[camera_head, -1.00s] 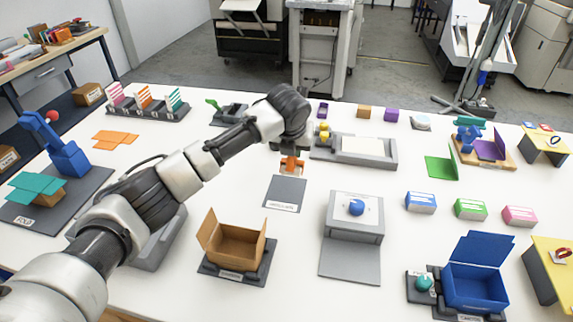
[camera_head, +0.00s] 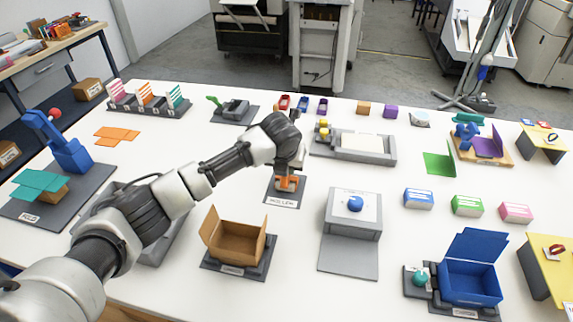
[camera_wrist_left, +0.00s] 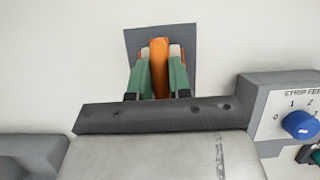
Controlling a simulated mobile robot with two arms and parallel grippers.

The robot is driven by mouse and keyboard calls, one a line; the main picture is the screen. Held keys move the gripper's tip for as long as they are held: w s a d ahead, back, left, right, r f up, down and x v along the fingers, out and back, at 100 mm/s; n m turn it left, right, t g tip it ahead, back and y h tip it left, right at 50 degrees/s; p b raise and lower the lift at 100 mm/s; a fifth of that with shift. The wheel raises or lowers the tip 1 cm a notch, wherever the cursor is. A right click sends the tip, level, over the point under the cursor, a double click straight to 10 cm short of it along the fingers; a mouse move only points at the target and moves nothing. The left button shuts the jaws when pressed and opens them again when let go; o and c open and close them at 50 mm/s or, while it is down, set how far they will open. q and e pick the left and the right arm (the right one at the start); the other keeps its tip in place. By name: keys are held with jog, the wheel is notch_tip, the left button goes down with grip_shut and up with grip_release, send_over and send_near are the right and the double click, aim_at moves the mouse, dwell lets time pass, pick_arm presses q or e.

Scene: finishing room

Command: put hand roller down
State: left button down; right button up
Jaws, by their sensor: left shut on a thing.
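The hand roller (camera_head: 288,183) shows as an orange part under my left gripper (camera_head: 287,177) in the head view. In the left wrist view its orange handle (camera_wrist_left: 160,66) is held between the two green fingers of my left gripper (camera_wrist_left: 161,76), which is shut on it. A dark grey labelled mat (camera_head: 281,203) lies directly below the roller on the white table. The mat (camera_wrist_left: 133,40) also shows around the fingers in the wrist view. I cannot tell whether the roller touches the mat. My right gripper is not in view.
An open cardboard box (camera_head: 236,250) stands in front of the mat. The strip feeder (camera_head: 352,228) with a blue knob is to the right. A grey tray unit (camera_head: 365,146) is behind on the right.

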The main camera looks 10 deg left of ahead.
pick_arm(q)
jog(key=shift+s+f, duration=0.3)
jog(key=shift+f, duration=0.3)
jog(key=c, duration=1.5)
grip_release()
jog(key=o, duration=0.4)
jog(key=shift+w+f, duration=0.15)
jog(key=shift+w, duration=0.1)
jog(key=shift+o, duration=0.2)
jog(key=shift+r, duration=0.2)
jog(key=shift+r, duration=0.2)
jog(key=b+v, duration=0.1)
jog(key=v, duration=1.1)
jog(key=shift+r, duration=0.45)
jog(key=shift+w, duration=0.1)
